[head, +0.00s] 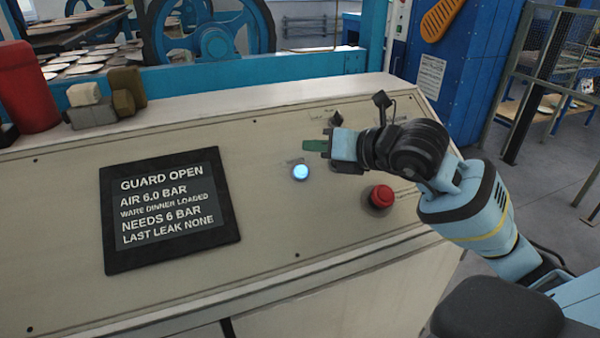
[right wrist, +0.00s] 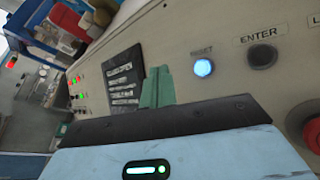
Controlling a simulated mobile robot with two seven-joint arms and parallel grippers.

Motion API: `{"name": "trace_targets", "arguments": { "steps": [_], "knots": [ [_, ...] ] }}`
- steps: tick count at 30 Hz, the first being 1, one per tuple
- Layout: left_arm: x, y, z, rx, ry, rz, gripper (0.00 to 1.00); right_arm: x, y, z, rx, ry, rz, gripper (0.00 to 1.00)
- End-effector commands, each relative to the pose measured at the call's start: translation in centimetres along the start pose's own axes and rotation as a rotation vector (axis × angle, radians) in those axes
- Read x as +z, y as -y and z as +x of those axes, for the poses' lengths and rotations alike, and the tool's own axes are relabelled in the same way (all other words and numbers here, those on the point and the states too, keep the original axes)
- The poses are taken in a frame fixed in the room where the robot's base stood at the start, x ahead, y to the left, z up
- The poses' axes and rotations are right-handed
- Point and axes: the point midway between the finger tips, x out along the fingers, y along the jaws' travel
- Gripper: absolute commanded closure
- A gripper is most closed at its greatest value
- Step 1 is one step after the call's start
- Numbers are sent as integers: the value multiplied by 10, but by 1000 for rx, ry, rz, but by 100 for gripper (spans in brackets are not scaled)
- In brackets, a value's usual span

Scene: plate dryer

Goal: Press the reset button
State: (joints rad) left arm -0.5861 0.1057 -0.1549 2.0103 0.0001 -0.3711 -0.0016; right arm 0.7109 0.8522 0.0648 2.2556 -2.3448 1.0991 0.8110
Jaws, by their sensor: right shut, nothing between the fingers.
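The reset button (head: 300,172) is a round, blue-white lit button on the sloping cream panel (head: 270,230). In the right wrist view it (right wrist: 203,67) glows beneath a small, faint label. My right gripper (head: 316,146) has its green fingers shut and empty. In the head view the fingertips are just above and slightly right of the button, apart from it in the picture; their height off the panel is hard to judge. In the right wrist view the green fingers (right wrist: 157,87) are left of the button. My left gripper is not in view.
A red mushroom button (head: 381,196) is to the lower right, near my right arm. A dark ENTER button (right wrist: 262,56) is right of the reset button in the wrist view. A black display (head: 172,208) reads GUARD OPEN. A red cylinder (head: 28,88) stands on the panel's top left.

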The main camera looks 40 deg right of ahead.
Motion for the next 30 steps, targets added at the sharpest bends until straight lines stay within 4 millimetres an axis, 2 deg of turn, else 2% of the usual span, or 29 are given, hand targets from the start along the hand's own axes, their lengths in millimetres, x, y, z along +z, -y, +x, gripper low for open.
{"name": "trace_targets", "arguments": {
  "steps": [4, 16, 30],
  "knots": [
    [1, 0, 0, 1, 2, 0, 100, 9, 3, -3, -30, 24, -14, 100],
    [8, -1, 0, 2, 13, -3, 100, 5, 6, 1, -29, 21, -13, 100],
    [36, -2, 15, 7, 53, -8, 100, -23, 36, 39, -30, 18, -13, 100]
  ]
}}
